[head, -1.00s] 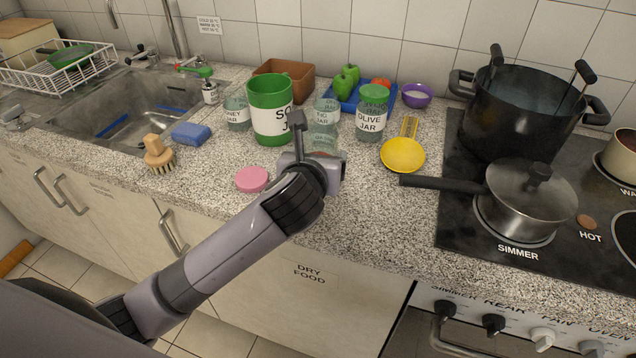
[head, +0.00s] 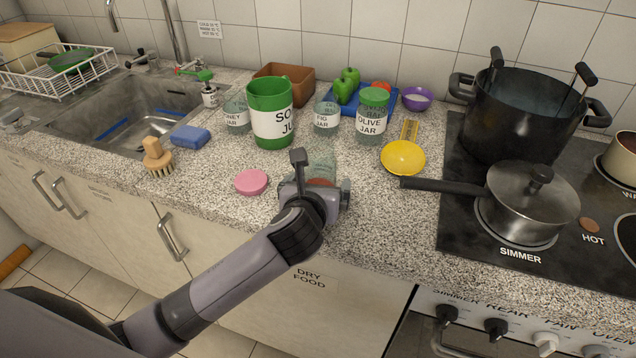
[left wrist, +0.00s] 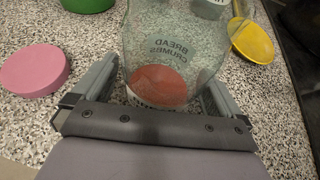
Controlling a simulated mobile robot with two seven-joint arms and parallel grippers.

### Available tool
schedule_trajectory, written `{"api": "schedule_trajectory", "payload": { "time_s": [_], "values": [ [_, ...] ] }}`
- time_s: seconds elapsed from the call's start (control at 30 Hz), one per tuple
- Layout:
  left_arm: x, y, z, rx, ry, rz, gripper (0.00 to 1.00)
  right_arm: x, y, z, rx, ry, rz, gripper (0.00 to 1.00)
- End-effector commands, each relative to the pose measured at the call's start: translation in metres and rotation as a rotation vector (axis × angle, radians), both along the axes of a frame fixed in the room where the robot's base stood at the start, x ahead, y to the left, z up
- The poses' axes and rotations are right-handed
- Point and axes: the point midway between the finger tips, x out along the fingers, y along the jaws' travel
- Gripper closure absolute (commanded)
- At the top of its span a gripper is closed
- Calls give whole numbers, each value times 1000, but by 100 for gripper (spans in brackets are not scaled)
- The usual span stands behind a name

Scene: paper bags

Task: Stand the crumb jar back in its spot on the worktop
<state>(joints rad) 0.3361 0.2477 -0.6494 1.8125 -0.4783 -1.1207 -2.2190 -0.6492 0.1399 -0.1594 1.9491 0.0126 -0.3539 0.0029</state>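The crumb jar (head: 320,168) is clear glass with a reddish patch at its near end. In the left wrist view the jar (left wrist: 170,45) shows the words BREAD CRUMBS reversed through the glass. My left gripper (head: 318,186) has one finger on each side of the jar, and the jar moves with it. In the left wrist view the gripper (left wrist: 160,88) is close around the jar's near end. The jar looks tilted; whether it touches the worktop (head: 390,215) I cannot tell. My right gripper is not in view.
A pink disc (head: 251,182) lies left of the gripper. Behind stand a green-and-white jug (head: 271,112), the fig jar (head: 326,117) and the olive jar (head: 371,117). A yellow scoop (head: 403,158) and a lidded pan (head: 525,200) are to the right.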

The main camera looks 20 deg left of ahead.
Motion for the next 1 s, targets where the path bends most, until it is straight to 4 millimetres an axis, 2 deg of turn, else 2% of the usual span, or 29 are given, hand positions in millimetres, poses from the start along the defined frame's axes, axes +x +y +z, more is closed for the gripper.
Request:
{"api": "schedule_trajectory", "payload": {
  "time_s": [0.23,0.37,0.8,1.0],
  "values": [
    [0,0,3,-1,-1,0,0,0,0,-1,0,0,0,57],
    [-9,-1,7,1,-1,-1,0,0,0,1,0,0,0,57],
    [-80,-11,37,-1,0,-2,0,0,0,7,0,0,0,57],
    [-103,-14,46,1,0,0,0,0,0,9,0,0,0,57]
  ]
}}
